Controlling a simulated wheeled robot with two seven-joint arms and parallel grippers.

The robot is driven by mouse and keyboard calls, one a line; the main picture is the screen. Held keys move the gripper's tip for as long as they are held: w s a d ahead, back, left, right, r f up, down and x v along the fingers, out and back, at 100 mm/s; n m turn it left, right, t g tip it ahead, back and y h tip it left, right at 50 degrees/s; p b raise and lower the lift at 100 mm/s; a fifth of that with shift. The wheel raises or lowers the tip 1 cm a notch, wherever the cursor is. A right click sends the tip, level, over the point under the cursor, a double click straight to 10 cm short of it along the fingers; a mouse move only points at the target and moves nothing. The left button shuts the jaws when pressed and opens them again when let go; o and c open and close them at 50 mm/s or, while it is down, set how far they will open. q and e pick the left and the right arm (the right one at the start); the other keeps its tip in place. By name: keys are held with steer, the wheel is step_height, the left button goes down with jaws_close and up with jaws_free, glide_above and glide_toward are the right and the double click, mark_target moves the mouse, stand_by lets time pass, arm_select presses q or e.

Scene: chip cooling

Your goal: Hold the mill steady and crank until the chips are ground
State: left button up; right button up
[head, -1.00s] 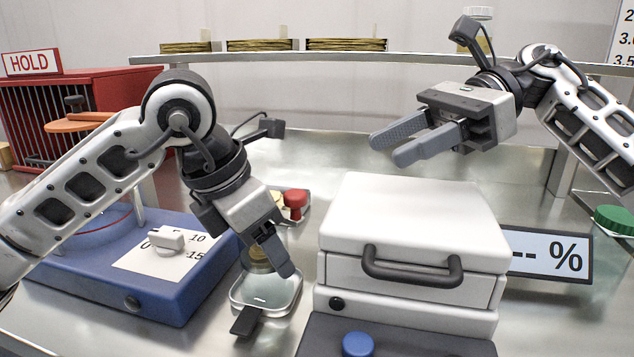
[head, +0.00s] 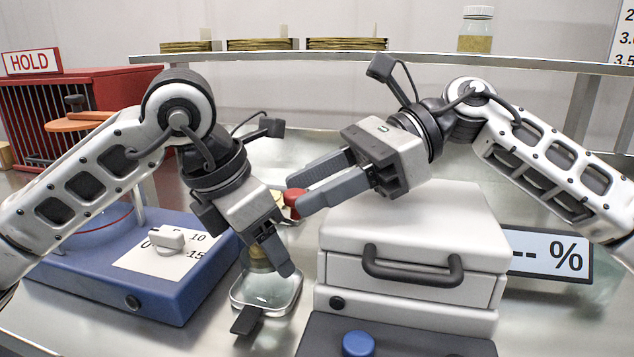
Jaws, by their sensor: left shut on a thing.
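The mill (head: 262,292) is a small clear-bodied piece with a rounded base, standing on the steel counter between the blue device and the white press-like box. My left gripper (head: 272,248) is shut on its upper body and hides much of it. A red knob (head: 292,202), beside a cream part, shows above and behind my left gripper; it looks like the crank's knob. My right gripper (head: 297,194) is open, fingers pointing left, with its tips at the red knob. The near finger covers part of the knob; I cannot tell whether they touch. Any chips inside are not clear.
The white box with a dark handle (head: 412,272) stands right of the mill, under my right gripper. A blue device with a dial (head: 150,275) is at left. A display (head: 548,255) is at right. A lidded jar (head: 476,30) stands on the back shelf.

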jaws_close()
steer(key=shift+s+a+m+t, duration=0.15)
steer(key=shift+s+m+t, duration=0.3)
steer(key=shift+m+t, duration=0.4)
steer(key=shift+o, duration=0.9)
jaws_free()
steer(key=v, duration=1.2)
steer(key=shift+f, duration=0.1)
